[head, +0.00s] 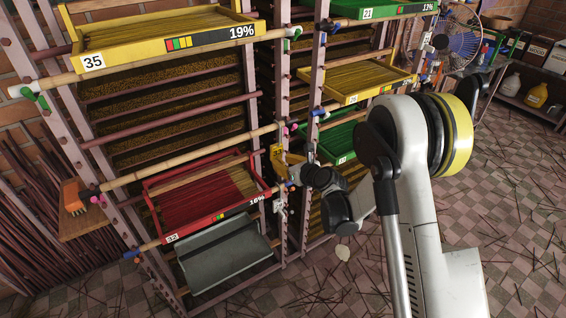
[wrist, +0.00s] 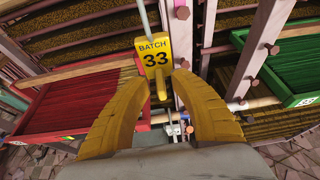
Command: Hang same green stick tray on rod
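Green stick trays are in the rack in the head view: one (head: 340,155) at mid height just right of my gripper, partly hidden by my arm, and one (head: 385,11) at the top. The nearer green tray shows at the right of the wrist view (wrist: 304,99). Bamboo rods (head: 195,151) run across the rack front. My gripper (head: 283,157) is at the post between the red and green trays. In the wrist view its yellow fingers (wrist: 157,79) are apart. A yellow "BATCH 33" tag (wrist: 154,58) hangs just ahead, its narrow lower part between the fingertips; contact is not visible.
Yellow trays (head: 160,35) (head: 355,80) sit higher. Loose sticks litter the checkered floor (head: 500,220). A fan (head: 458,35) stands at the back right.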

